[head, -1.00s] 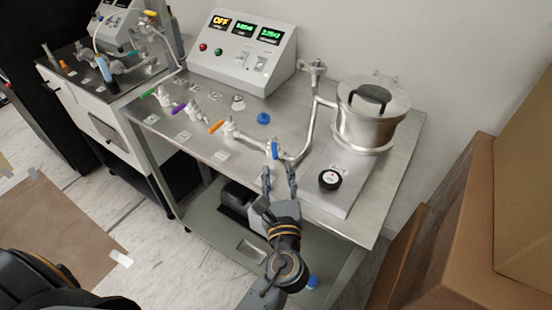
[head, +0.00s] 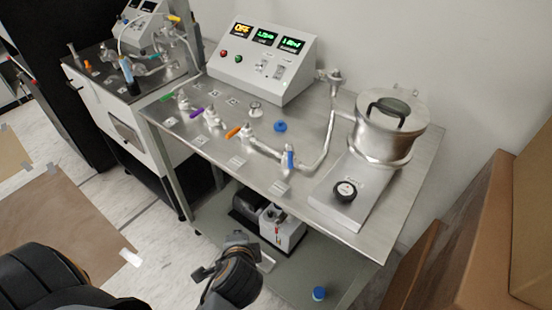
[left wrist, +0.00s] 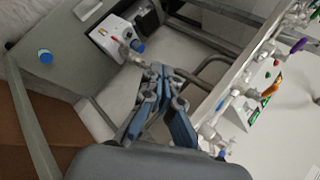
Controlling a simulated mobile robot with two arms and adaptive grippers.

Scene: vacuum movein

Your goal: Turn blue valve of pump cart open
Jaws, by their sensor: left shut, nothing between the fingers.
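The blue valve handle (head: 290,158) stands at the front edge of the steel cart top (head: 350,215), on the pipe that runs to the metal pot. It points across the pipe line, toward the cart's front edge. My left gripper (head: 236,240) is below and in front of the cart top, apart from the valve. In the left wrist view its fingers (left wrist: 158,72) are together and hold nothing. Blue parts show beside them there, but I cannot tell which is the handle. My right gripper is not in view.
Green, purple and orange (head: 233,132) valve handles line the cart's left front. A control box (head: 262,62) and a lidded metal pot (head: 388,128) stand behind. A pump (head: 283,230) and blue cap (head: 319,293) are on the lower shelf. Cardboard boxes (head: 485,235) stand right.

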